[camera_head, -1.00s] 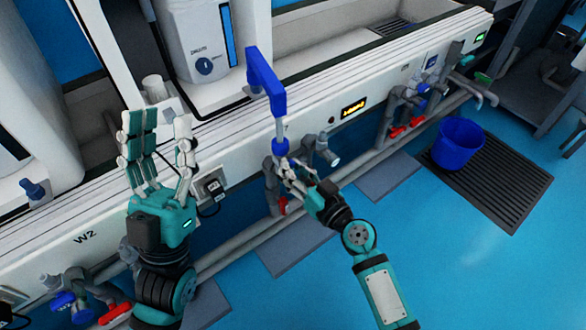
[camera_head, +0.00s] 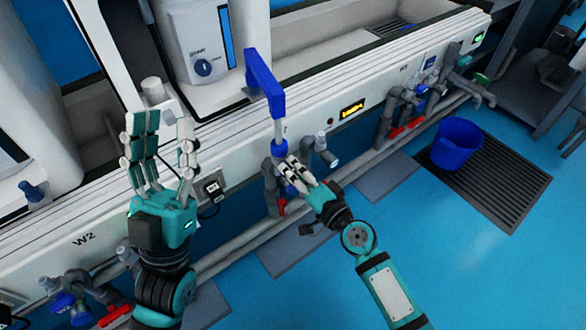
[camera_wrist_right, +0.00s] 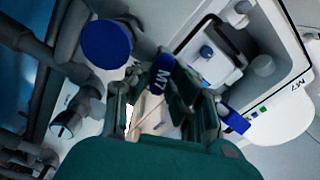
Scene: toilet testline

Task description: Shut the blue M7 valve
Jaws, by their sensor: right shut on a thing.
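The blue M7 valve handle (camera_wrist_right: 163,76) shows its white label between the fingers of my right gripper (camera_wrist_right: 160,108) in the right wrist view. In the head view my right gripper (camera_head: 293,172) is at the pipes below the bench front, its fingers closed at the valve. They hide most of the handle, and only a bit of blue (camera_head: 268,166) shows to their left. My left gripper (camera_head: 158,150) is open and empty, fingers pointing up, in front of the bench at left.
A round blue knob (camera_wrist_right: 107,43) is close by in the wrist view. Red-handled valves and pipes (camera_head: 400,120) run along the bench. A blue bucket (camera_head: 456,143) stands on a floor grate at right.

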